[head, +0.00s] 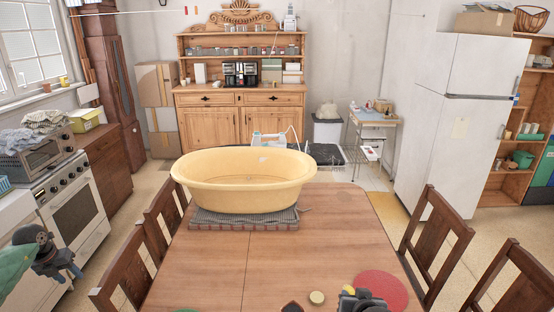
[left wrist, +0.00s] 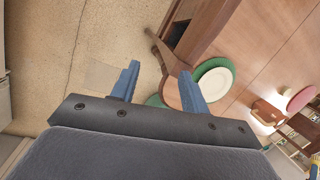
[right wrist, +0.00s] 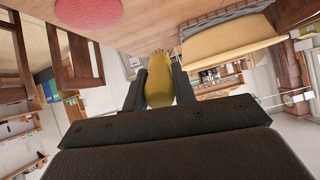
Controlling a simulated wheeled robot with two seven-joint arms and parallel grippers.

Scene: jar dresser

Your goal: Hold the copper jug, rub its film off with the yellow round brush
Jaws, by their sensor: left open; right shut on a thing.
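My right gripper (head: 360,297) is low in the head view, over the near part of the table. In the right wrist view it is shut on the yellow round brush (right wrist: 158,88), which sits upright between the fingers. My left gripper (head: 66,272) is at the far left of the head view, out beside the table. In the left wrist view its blue fingers (left wrist: 158,72) are spread and empty. A copper-brown object (left wrist: 266,112), probably the copper jug, stands on the table, well apart from the left fingers. Any film on it is too small to tell.
A large yellow tub (head: 243,185) stands on a grey mat (head: 238,221) at the table's far end. A red round mat (head: 383,289) lies near the right gripper, a small pale disc (head: 317,297) beside it. A white plate (left wrist: 214,84) rests on a green mat. Chairs line both sides.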

